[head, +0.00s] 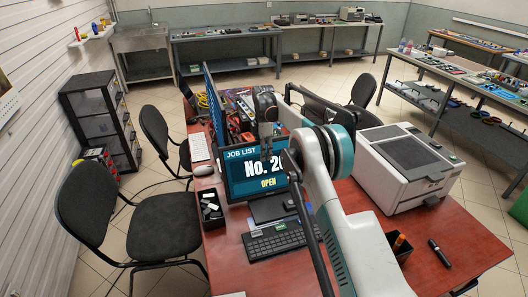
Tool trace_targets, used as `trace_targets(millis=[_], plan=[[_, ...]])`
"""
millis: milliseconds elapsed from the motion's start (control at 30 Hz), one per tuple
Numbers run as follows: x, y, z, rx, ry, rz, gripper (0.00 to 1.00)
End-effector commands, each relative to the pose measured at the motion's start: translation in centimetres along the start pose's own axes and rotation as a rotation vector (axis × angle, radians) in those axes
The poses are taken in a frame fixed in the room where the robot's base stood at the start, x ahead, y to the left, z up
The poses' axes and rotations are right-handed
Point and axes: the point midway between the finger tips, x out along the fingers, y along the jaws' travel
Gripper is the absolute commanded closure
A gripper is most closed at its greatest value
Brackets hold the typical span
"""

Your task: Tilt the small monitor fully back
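The small monitor (239,182) stands on the red desk, its screen facing me and reading "JOB LIST", "No. 20" with the last part covered, and "OPEN". It looks close to upright; its exact tilt is hard to tell. Its dark base (272,208) rests on the desk behind a black keyboard. My arm reaches over the desk from the lower right and covers the screen's right side. My gripper (268,145) is at the monitor's top edge, dark and small. I cannot tell whether it touches the monitor or how its fingers stand.
A larger monitor (213,105) stands edge-on behind, at the left. A black keyboard (275,241) lies in front of the small monitor, and a black tray (211,208) is at its left. A grey-white printer (407,165) stands at the right. The desk's front right (465,235) is mostly clear.

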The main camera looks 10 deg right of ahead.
Motion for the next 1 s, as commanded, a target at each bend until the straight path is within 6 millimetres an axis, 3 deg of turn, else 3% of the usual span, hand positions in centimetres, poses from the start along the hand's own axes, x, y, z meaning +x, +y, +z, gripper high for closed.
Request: trace_targets(millis=[267, 700, 1000], plan=[[-1.0, 0.0, 0.0, 0.000, 0.000, -0.001, 0.63], [-9.2, 0.0, 0.0, 0.000, 0.000, -0.001, 0.63], [-11.9, 0.1, 0.0, 0.000, 0.000, -0.001, 0.63]])
